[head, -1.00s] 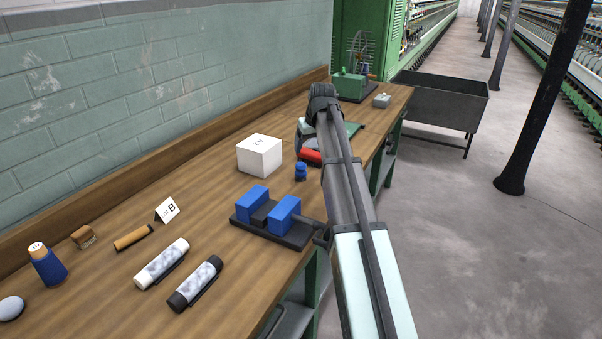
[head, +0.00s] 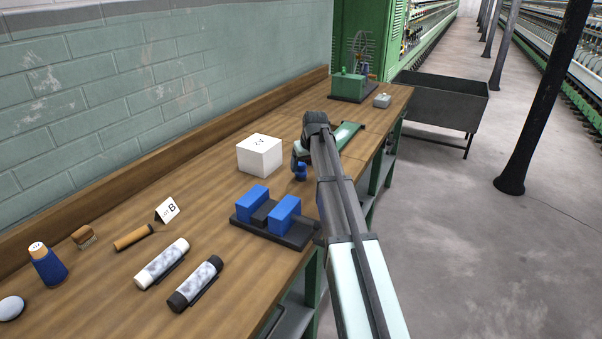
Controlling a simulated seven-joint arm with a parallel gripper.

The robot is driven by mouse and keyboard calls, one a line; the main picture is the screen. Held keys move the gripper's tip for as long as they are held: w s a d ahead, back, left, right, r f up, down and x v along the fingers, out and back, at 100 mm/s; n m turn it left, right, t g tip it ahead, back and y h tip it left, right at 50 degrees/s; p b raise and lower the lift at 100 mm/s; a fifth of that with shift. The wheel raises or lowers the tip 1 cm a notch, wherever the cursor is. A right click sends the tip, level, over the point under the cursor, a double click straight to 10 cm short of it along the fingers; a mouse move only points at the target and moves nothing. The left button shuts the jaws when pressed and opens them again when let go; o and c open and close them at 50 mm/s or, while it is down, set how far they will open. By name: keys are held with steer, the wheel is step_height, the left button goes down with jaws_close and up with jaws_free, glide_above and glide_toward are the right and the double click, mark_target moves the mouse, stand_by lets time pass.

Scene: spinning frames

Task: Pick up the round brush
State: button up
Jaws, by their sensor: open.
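I cannot tell for sure which thing is the round brush. A short tan cylinder with a dark end (head: 133,237) lies on the bench (head: 205,215) at the left. A small brown block with a paler lower part (head: 83,237) sits behind it. Two speckled grey-white rollers, one with white ends (head: 162,264) and one with black ends (head: 195,284), lie in front. My gripper (head: 298,166) is open, largely hidden by my arm, low over the bench beside a small blue piece (head: 300,172). I see nothing held in it.
A white box (head: 259,156) stands left of my gripper. Blue blocks on a dark base (head: 275,220) are nearer. A blue tan-topped bobbin (head: 48,264), a white rounded thing (head: 11,308) and a "B" card (head: 167,210) are at left. Green machinery (head: 348,84) stands behind.

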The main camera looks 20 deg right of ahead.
mark_target(303, 166)
steer(key=x, duration=0.5)
steer(key=shift+a+r, duration=0.1)
steer(key=shift+a, duration=0.1)
steer(key=c, duration=1.1)
